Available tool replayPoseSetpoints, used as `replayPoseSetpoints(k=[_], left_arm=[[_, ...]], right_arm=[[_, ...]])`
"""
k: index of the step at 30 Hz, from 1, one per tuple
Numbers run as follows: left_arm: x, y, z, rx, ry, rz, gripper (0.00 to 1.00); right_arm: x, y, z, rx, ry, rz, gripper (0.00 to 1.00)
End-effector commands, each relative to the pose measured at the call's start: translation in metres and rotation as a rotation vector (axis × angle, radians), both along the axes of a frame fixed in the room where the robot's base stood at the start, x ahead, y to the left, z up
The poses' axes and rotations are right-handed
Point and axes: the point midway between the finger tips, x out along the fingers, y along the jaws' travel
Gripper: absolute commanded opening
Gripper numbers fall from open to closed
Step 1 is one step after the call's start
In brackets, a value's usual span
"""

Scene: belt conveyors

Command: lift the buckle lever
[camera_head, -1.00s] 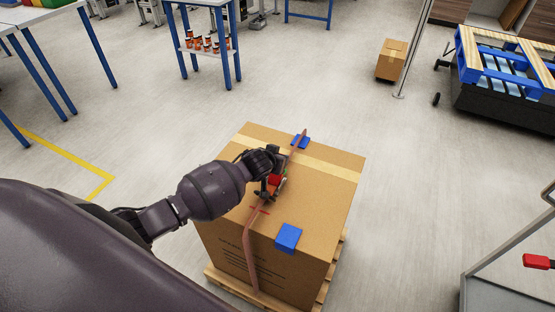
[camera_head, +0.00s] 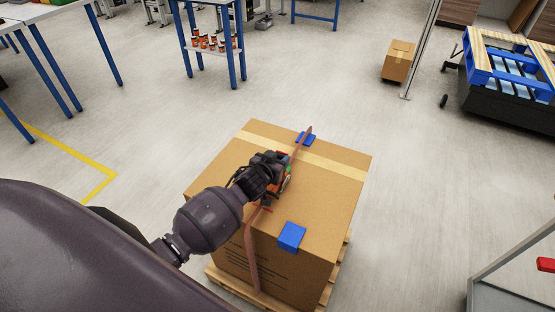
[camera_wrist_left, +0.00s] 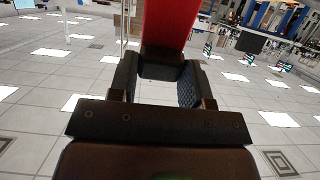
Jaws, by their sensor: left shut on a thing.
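A large cardboard box (camera_head: 330,192) carries a reddish strap (camera_head: 250,250) over its top. A buckle (camera_head: 287,178) with red and green parts sits on the strap, mostly hidden behind my left gripper (camera_head: 278,170). In the left wrist view my left gripper (camera_wrist_left: 160,75) has its fingers on either side of a red lever (camera_wrist_left: 170,25), shut on it. The lever extends out of the top of that view. The rest of the buckle cannot be made out there. My right gripper is not in view.
Blue corner protectors (camera_head: 291,237) lie on the box's edges. The box stands on a wooden pallet (camera_head: 232,285). A grey frame (camera_head: 500,265) with a red part stands at right. A small carton (camera_head: 398,62) and blue-legged tables stand farther back. Floor around the box is clear.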

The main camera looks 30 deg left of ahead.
Motion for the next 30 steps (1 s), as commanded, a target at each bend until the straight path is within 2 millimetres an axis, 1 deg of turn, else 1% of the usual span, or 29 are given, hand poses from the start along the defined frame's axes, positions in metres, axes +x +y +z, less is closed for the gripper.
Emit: replayPoseSetpoints(k=[2, 3, 8, 16, 20, 23, 30], left_arm=[[0.001, 0.0, 0.002, 0.001, -0.004, -0.001, 0.02], [0.001, 0.0, 0.002, 0.001, -0.004, -0.001, 0.46], [0.0, 0.0, 0.001, 0.0, -0.003, -0.001, 0.7], [0.0, 0.0, 0.001, 0.0, -0.001, -0.001, 0.7], [-0.006, 0.0, 0.003, -0.001, 0.0, -0.001, 0.7], [-0.017, -0.001, 0.006, -0.001, 0.0, 0.0, 0.7], [-0.058, -0.003, 0.021, -0.002, 0.0, 0.001, 0.7]], right_arm=[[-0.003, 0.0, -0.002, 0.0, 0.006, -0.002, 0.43], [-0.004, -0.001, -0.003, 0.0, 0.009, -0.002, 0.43], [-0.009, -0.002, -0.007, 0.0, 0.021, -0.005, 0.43], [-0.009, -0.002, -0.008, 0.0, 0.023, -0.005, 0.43], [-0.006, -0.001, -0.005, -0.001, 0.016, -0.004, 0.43], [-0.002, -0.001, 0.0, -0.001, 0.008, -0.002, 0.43], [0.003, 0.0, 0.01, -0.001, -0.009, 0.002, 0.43]])
